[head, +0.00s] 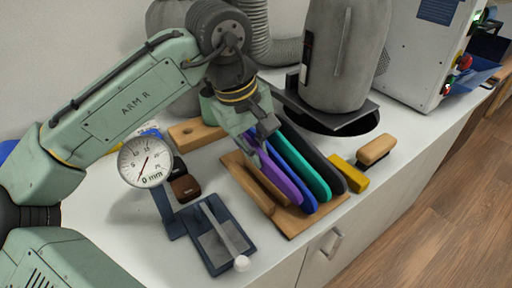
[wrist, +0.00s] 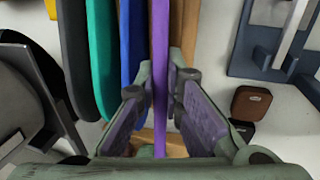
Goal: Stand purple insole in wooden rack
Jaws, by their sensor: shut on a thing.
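The purple insole (head: 284,184) stands on edge in the wooden rack (head: 290,229), between a wooden divider on its left and the blue insole (head: 293,180). My gripper (head: 258,145) is shut on the purple insole's far upper end. In the wrist view, the purple insole (wrist: 160,60) runs between the two fingers of my gripper (wrist: 161,95). The teal insole (head: 307,175) and the dark grey insole (head: 318,166) stand farther right in the rack. The bottom of the purple insole is hidden, so I cannot tell whether it touches the rack base.
A dial gauge (head: 146,161) and a dark blue fixture (head: 213,240) stand left of the rack. A yellow block (head: 348,174) and a wooden-handled brush (head: 376,149) lie to the right. A large grey machine (head: 343,55) stands behind.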

